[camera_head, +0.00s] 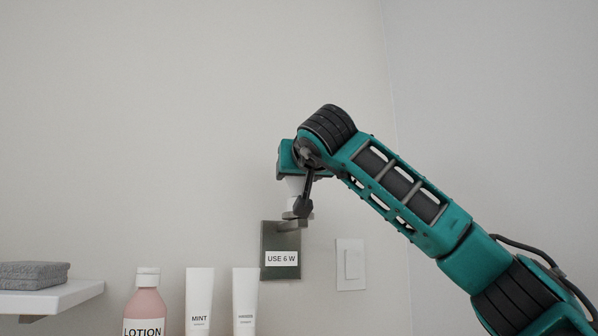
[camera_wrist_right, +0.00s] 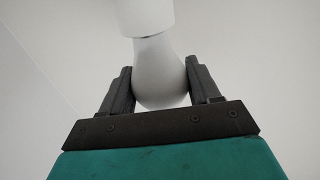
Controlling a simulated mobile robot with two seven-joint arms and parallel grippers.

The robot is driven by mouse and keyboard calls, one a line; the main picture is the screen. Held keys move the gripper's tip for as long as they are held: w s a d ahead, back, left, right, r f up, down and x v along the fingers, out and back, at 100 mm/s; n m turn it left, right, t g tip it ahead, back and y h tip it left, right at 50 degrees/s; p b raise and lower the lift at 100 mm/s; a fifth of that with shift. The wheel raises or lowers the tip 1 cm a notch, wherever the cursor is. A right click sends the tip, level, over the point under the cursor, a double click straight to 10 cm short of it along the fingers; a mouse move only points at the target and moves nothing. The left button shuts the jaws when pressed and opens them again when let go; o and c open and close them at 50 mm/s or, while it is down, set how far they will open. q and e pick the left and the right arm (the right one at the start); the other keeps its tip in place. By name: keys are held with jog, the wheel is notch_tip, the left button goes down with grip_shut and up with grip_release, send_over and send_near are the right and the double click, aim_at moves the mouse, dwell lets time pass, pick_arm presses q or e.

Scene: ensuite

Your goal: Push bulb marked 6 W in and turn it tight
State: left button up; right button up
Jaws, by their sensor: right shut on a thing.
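A white bulb (camera_wrist_right: 160,75) sits between the two dark fingers of my right gripper (camera_wrist_right: 163,85) in the right wrist view. The fingers are shut on its round glass. The bulb's neck meets a white cylindrical socket (camera_wrist_right: 145,14), with a thin grey line between them. In the head view my right gripper (camera_head: 298,192) reaches down from above onto the wall lamp. A dark wall plate (camera_head: 281,240) there carries a label reading "USE 6 W". The fingers and wrist partly hide the bulb and socket; no marking on the bulb shows. My left gripper is not in view.
A wall switch (camera_head: 350,264) is right of the lamp plate. Below left stand a pink lotion bottle (camera_head: 145,300), a mint tube (camera_head: 199,295) and another white tube (camera_head: 245,295). A white shelf (camera_head: 70,299) with a folded grey towel (camera_head: 33,274) is far left.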

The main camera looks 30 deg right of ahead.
jog(key=m+g+h+p, duration=0.1)
jog(key=m+g+h, duration=0.1)
jog(key=h, duration=0.1)
jog(key=shift+a+m+h, duration=0.1)
jog(key=shift+m+h, duration=0.2)
jog(key=shift+h, duration=0.1)
jog(key=shift+f+m+g+h+p, duration=0.1)
jog(key=shift+m+g+h+p, duration=0.4)
jog(key=shift+m+h+p, duration=0.1)
jog(key=o, duration=0.9)
jog(key=shift+w, duration=0.1)
jog(key=o, duration=0.3)
